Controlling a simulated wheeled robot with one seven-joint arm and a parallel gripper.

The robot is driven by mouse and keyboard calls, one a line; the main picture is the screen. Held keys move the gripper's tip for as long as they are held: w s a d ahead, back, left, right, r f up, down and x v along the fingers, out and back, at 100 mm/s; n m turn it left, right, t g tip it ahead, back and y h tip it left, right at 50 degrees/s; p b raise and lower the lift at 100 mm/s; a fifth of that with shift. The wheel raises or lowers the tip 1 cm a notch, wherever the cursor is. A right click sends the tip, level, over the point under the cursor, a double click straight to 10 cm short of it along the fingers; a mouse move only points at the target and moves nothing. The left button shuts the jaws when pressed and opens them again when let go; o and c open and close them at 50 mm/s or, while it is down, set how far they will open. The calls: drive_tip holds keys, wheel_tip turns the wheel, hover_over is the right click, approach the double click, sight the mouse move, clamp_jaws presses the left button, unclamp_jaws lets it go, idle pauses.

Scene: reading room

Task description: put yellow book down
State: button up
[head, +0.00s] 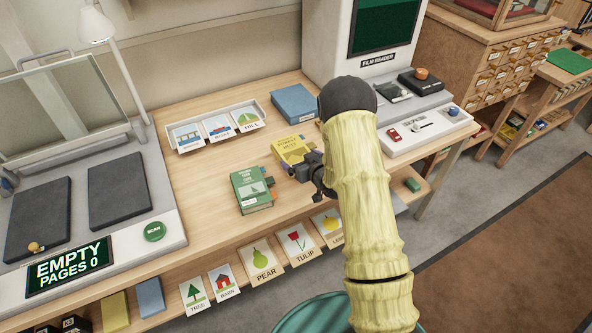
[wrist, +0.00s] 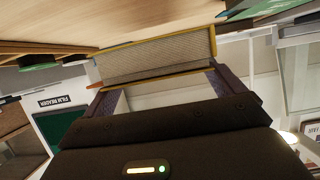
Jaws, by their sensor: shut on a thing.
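The yellow book (head: 291,150) is at my gripper in the head view, over the wooden table (head: 215,165) near its middle. In the wrist view the yellow book (wrist: 155,60) shows its page edges between the two fingers. My gripper (head: 306,165) is shut on the yellow book. The book is close to the table top; I cannot tell whether it touches. My arm hides part of the table to the right of the book.
A green book (head: 251,190) lies just left of my gripper. A blue book (head: 294,103) lies behind. A white card tray (head: 215,126) stands at the back left, the scanner (head: 155,190) at the left, the film reader (head: 361,45) behind. Picture cards (head: 262,258) line the front.

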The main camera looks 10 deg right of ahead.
drive_tip(key=shift+f, duration=0.4)
drive_tip(key=shift+f, duration=2.05)
drive_tip(key=shift+f, duration=0.2)
drive_tip(key=o, duration=0.9)
drive_tip(key=shift+s+r, duration=0.1)
drive_tip(key=shift+r, duration=0.05)
